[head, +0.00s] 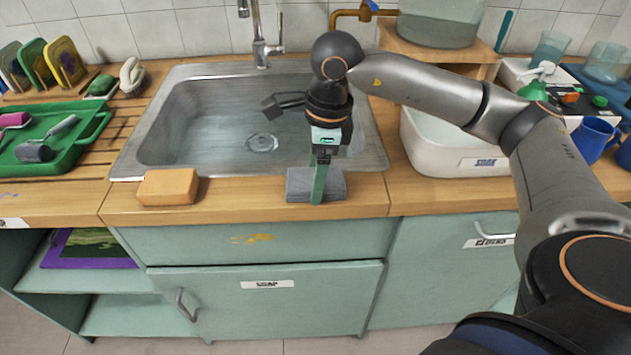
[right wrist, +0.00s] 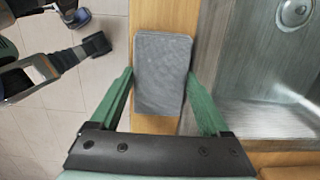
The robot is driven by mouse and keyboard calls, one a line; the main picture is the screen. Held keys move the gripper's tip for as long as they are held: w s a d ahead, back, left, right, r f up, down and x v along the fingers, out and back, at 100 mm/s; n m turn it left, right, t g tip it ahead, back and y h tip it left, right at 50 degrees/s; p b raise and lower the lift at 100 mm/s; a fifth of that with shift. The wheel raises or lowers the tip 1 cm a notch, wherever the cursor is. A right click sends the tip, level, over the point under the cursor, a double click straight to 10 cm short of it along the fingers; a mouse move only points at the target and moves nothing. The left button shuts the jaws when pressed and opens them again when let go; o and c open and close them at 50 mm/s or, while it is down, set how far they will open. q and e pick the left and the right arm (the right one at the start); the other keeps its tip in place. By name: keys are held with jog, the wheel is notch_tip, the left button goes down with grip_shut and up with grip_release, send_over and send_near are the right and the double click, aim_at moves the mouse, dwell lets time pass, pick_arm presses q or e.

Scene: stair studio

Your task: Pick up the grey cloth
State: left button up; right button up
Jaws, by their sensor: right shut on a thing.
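The grey cloth (head: 299,186) is a flat, folded rectangle on the wooden counter's front edge, just in front of the sink. My right gripper (head: 318,198) points down over it, and one green finger shows across its front side in the head view. In the right wrist view the cloth (right wrist: 163,60) lies between the two green fingers of this gripper (right wrist: 160,82), one along each long side. The gripper is shut on the cloth. The cloth appears to be at counter level; any gap below it cannot be seen.
The steel sink (head: 205,125) is behind the cloth. An orange sponge (head: 168,187) lies to the left on the counter. A white basin (head: 450,150) stands to the right. A green tray (head: 65,155) with rollers is at far left. Cabinet doors (head: 265,300) are below.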

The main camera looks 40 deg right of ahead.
aim_at(312, 179)
jog(key=c, duration=0.6)
jog(key=shift+r, duration=0.5)
notch_tip(312, 179, up, 2)
jog(key=shift+r, duration=0.2)
jog(key=w+a+r+p, duration=0.1)
jog(key=w+a+r, duration=0.5)
jog(key=a+r, duration=0.3)
jog(key=shift+a+r+p, duration=0.3)
jog(key=shift+a+r, duration=0.05)
jog(key=shift+a, duration=1.45)
jog(key=o, duration=0.8)
jog(key=shift+w, duration=0.1)
jog(key=c, duration=0.7)
